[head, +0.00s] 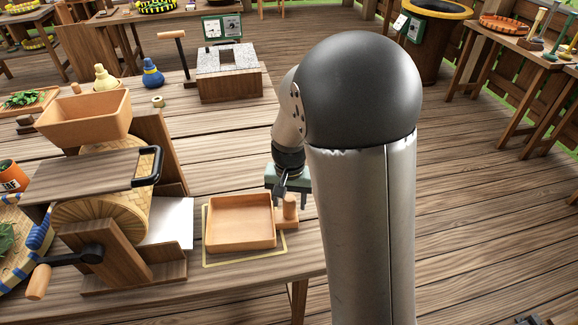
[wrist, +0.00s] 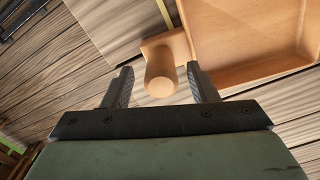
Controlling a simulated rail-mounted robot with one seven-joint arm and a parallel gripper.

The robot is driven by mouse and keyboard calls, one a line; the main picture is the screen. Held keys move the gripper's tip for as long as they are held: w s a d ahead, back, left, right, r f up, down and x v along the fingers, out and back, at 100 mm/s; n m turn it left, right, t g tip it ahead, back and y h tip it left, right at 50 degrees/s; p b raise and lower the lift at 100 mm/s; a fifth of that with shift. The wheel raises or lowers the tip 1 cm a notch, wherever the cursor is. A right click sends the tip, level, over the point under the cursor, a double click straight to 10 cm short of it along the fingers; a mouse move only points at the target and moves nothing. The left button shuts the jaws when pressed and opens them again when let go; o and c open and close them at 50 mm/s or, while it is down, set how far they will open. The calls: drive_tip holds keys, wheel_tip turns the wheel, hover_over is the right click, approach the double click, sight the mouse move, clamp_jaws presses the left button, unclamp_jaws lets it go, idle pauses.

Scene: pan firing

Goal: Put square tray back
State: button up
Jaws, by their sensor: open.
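The square tray (head: 240,222) is a shallow orange-brown wooden tray near the table's front right edge, inside a thin yellow outline (head: 208,264). Its upright round handle (head: 290,207) stands at its right side. In the wrist view the handle (wrist: 160,75) sits in the gap between the two fingers, and part of the tray (wrist: 240,42) shows at the upper right. My gripper (wrist: 160,85) is open, with a finger on each side of the handle and a visible gap on both sides. In the head view my gripper (head: 281,195) is just above and beside the handle, partly hidden.
Left of the tray stands a wooden machine (head: 105,200) with a crank (head: 70,265), a woven drum and a hopper (head: 85,115) on top. A stone-topped box (head: 228,72) is at the back. Table surface between box and tray is mostly clear. My arm hides part of the right.

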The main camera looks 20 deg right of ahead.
wheel_tip(320, 180, up, 13)
drive_tip(key=s+f+n, duration=0.2)
drive_tip(key=s, duration=0.8)
drive_tip(key=s+f+n, duration=0.3)
drive_tip(key=s, duration=0.6)
drive_tip(key=shift+s+a+f, duration=0.3)
drive_tip(key=shift+s+a, duration=0.05)
drive_tip(key=shift+a, duration=0.05)
